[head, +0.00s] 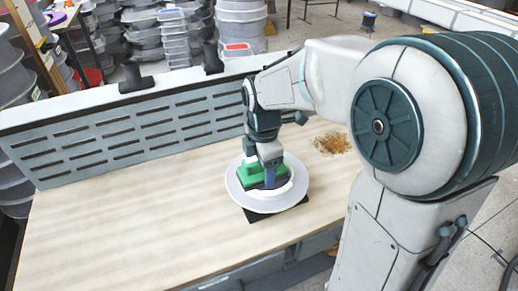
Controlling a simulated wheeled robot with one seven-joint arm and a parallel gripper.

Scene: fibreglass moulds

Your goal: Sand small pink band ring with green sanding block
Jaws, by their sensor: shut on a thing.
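A green sanding block (254,169) is held in my gripper (268,181), which is shut on it and points down. The block is over a round white mould (237,192), at or just above its upper surface; I cannot tell whether they touch. The mould sits on a dark square base (258,216) on the table. I cannot make out a pink band ring; my gripper and the block hide part of the mould's top.
The wooden workbench (120,220) is wide and clear to the left. A brown stain or dust patch (332,143) lies behind the mould to the right. A slotted grey panel (130,130) stands along the back edge. Stacked moulds and tubs (240,25) stand beyond it.

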